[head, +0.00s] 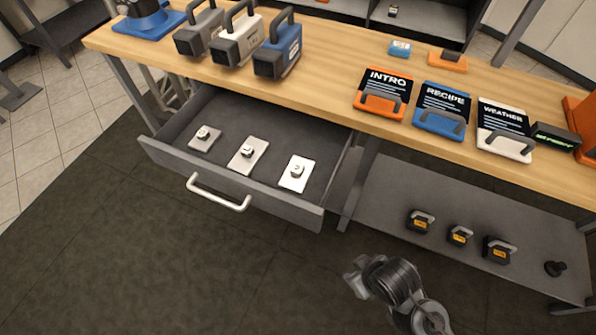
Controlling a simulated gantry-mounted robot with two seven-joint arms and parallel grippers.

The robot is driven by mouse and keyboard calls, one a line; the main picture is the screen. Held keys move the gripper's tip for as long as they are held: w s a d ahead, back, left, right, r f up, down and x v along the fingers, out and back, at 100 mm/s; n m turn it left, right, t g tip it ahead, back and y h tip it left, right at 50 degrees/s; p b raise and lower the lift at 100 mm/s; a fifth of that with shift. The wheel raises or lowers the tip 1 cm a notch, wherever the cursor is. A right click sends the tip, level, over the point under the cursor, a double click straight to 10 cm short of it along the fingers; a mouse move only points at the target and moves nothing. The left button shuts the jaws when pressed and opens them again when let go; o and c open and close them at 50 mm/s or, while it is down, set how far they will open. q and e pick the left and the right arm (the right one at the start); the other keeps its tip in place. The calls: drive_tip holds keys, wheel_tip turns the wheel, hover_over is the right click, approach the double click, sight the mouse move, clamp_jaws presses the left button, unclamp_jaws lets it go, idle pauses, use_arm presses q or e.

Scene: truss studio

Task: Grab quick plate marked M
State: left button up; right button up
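The open drawer (268,196) under the workbench holds three small plates, each with a round knob on top. The left plate (212,144) is grey and smallest, the middle plate (238,165) is light grey, and the right plate (291,185) is white and nearest the drawer's right wall. The marks on them are too small to read, so I cannot tell which is M. My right gripper (352,276) is low, in front of the bench and right of the drawer, apart from the plates. Its fingers are too unclear to tell their opening. My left gripper is out of view.
The drawer's handle (217,196) faces the open dark floor. Camera-like blocks (278,52) and signs labelled INTRO (386,92), RECIPE (444,109) and WEATHER (503,130) stand on the bench. A lower shelf (390,185) right of the drawer holds several small black items.

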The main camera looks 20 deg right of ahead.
idle(0.4)
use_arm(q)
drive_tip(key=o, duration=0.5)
